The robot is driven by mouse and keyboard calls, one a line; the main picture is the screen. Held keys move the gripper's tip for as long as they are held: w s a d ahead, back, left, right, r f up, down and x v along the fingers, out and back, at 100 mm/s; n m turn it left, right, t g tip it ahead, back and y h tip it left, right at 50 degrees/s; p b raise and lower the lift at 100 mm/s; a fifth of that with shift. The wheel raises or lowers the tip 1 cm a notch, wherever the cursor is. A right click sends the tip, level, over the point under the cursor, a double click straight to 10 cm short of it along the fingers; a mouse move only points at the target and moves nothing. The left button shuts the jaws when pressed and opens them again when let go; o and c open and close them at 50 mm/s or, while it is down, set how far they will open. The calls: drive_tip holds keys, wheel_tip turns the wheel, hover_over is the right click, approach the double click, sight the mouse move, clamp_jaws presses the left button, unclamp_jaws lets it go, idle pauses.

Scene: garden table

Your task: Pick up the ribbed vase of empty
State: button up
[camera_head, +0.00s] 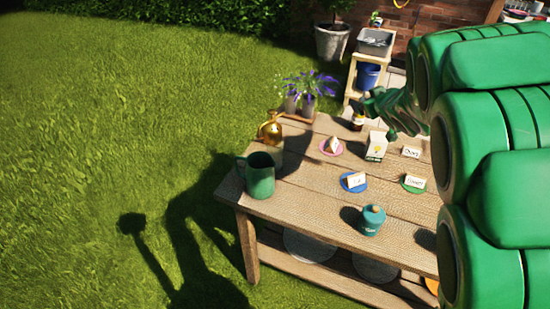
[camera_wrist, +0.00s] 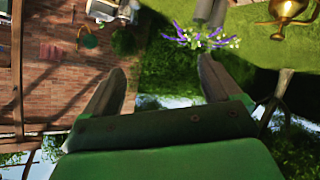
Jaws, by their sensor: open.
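Two slim grey vases stand side by side at the table's far left corner, the left vase (camera_head: 291,104) and the right vase (camera_head: 308,104). Purple and white flowers rise above them. Ribs are too small to make out, so I cannot tell which is the ribbed one. In the wrist view, upside down, grey vases (camera_wrist: 207,10) show at the top edge with the flowers (camera_wrist: 205,38) below. My gripper (camera_wrist: 160,70) is open with nothing between its fingers. In the head view it is partly hidden by my arm, right of the vases and above the table.
A brass watering can (camera_head: 271,130) stands close to the vases. A green jug (camera_head: 260,178), a teal canister (camera_head: 371,220), a white carton (camera_head: 376,148) and cards on coloured discs occupy the wooden table (camera_head: 310,212). A shelf with a blue bucket (camera_head: 368,76) stands behind.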

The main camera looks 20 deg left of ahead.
drive_tip(key=s+a+f+n+g+y, duration=0.3)
drive_tip(key=s+a+f+g+y, duration=0.15)
drive_tip(key=a+f, duration=0.7)
drive_tip(key=n+g+y, duration=0.2)
drive_tip(key=g+y, duration=0.1)
approach(281, 150)
drive_tip(key=x, duration=0.5)
drive_tip(key=shift+w+a+f, duration=0.1)
drive_tip(key=shift+w+f, duration=0.1)
drive_tip(key=shift+w, duration=0.2)
drive_tip(key=shift+s+a, duration=0.1)
drive_tip(key=shift+a, duration=0.1)
drive_tip(key=shift+f+x, duration=0.2)
drive_tip(key=shift+x, duration=3.6)
drive_tip(key=shift+s+d, duration=0.1)
drive_tip(key=c, duration=1.2)
drive_tip(key=shift+o, duration=0.2)
drive_tip(key=shift+r, duration=0.2)
